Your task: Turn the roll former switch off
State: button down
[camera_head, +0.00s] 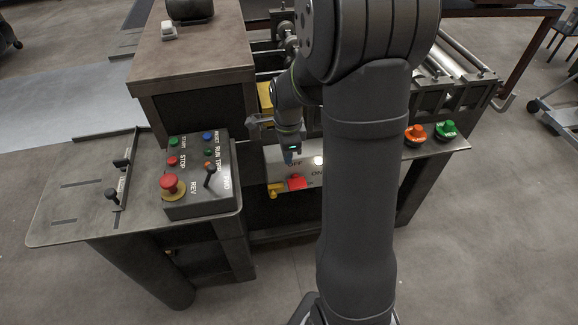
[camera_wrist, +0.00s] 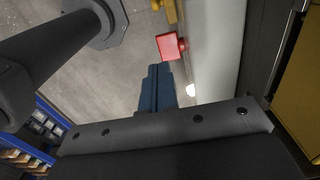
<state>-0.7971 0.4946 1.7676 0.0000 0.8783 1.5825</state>
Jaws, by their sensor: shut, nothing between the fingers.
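The roll former's front panel (camera_head: 274,160) carries OFF and ON labels. A red square-headed switch (camera_head: 297,182) sticks out from its lower edge, near both labels; I cannot tell which position it is in. In the wrist view the red switch (camera_wrist: 169,46) stands out from the pale panel (camera_wrist: 210,50), just past my fingertips and slightly right. In the head view my wrist is in front of the panel, and the fingertips are hard to make out.
A yellow part (camera_head: 275,190) sits just left of the switch, and a lit white lamp (camera_head: 318,160) lies to its right. A grey control box (camera_head: 200,195) with a red stop button (camera_head: 170,183) stands left. Orange (camera_head: 415,133) and green (camera_head: 446,130) buttons are at right.

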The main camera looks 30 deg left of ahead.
aim_at(292, 187)
jog(key=f, duration=0.8)
jog(key=w+d+f, duration=0.1)
jog(key=f, duration=0.3)
dwell(0.5)
